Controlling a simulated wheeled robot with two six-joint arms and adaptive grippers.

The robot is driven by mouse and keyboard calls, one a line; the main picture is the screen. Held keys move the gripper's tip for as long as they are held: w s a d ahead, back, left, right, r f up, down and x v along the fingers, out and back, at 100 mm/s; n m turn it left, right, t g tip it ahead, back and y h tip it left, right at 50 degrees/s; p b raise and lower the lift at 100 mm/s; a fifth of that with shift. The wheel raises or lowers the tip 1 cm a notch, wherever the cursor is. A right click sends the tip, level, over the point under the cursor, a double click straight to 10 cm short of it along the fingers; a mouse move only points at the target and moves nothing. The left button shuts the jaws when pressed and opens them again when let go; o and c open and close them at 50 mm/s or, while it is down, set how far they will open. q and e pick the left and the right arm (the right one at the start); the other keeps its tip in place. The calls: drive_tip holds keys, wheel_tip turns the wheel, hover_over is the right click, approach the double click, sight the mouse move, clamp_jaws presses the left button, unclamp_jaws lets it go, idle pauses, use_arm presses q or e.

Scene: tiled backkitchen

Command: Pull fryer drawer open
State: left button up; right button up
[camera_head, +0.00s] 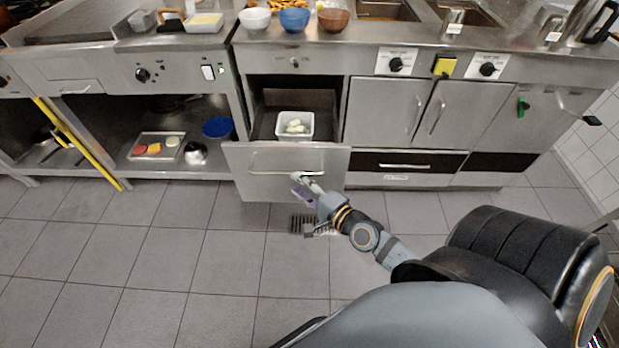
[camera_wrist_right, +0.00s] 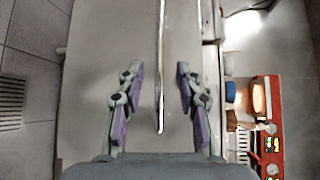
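The fryer drawer (camera_head: 270,185) stands pulled out from the steel counter, and its inside shows. A white container (camera_head: 294,126) with pale food sits in it. The drawer's handle (camera_head: 285,173) is a thin bar across the front, and it also shows in the right wrist view (camera_wrist_right: 161,60). My right gripper (camera_head: 306,186) is at the right part of the handle. In the right wrist view the fingers of my right gripper (camera_wrist_right: 157,78) are spread, with the bar between them and a gap on each side. My left gripper is not in view.
Cabinet doors (camera_head: 412,110) and a lower drawer (camera_head: 408,162) are right of the open drawer. An open shelf with a tray (camera_head: 158,158) and a blue lid (camera_head: 217,127) is to the left. Bowls (camera_head: 294,20) stand on the counter. The tiled floor in front is clear.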

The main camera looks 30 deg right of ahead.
drive_tip(key=v, duration=0.4)
drive_tip(key=shift+s, duration=0.1)
idle(0.3)
